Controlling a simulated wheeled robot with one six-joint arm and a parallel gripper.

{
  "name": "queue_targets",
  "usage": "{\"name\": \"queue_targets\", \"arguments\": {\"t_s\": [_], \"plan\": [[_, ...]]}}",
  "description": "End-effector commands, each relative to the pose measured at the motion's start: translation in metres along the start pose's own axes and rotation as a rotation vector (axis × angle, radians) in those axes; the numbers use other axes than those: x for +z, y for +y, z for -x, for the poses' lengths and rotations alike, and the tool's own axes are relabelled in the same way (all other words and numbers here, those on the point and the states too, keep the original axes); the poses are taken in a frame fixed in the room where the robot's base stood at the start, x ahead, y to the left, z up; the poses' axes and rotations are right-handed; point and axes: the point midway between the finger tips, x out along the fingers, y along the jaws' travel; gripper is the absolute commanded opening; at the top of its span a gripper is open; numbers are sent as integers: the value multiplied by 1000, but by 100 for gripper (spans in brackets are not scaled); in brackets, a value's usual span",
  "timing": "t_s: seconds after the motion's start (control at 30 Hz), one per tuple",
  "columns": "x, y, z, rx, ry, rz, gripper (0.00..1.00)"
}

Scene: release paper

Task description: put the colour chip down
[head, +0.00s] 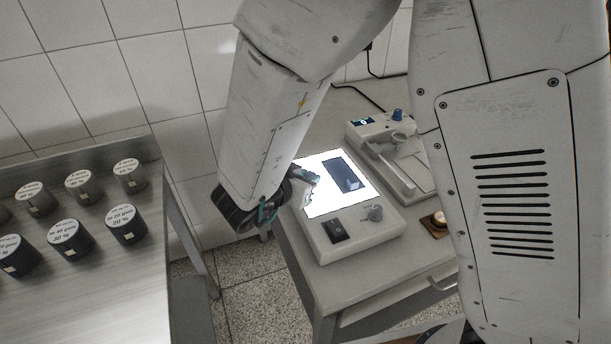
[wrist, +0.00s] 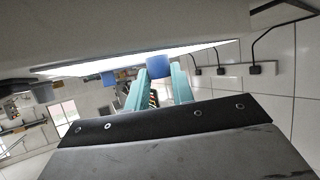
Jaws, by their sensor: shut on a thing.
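The light box (head: 326,245) stands on the grey table, its panel (head: 325,204) glowing white. My gripper (head: 308,177) reaches in low over the panel's left part, lying nearly flat. In the wrist view my two teal fingers (wrist: 158,82) are closed on a blue piece, the colour chip (wrist: 158,66), at their tips. The chip is very near the bright panel (wrist: 150,59); I cannot tell whether it touches. In the head view the chip is hard to make out beside the fingers. A dark rectangle (head: 335,168) with a small block (head: 352,183) lies right of my gripper on the panel.
A switch (head: 336,230) and knob (head: 375,213) sit on the light box's front. A second device with a blue knob (head: 397,115) stands behind it. A small brown block (head: 436,223) is at the right. Several labelled cylinders stand on the left bench (head: 110,290).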

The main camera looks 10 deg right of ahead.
Motion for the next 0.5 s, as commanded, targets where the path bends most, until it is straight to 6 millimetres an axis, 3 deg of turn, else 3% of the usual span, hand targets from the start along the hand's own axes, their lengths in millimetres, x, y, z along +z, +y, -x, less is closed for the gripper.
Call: {"name": "queue_targets", "arguments": {"t_s": [0.03, 0.1, 0.5], "plan": [[0, 0, 0, 0, 0, 0, 32], [0, 0, 0, -1, 0, 0, 46], [-3, -1, 9, -4, 1, 2, 46]]}}
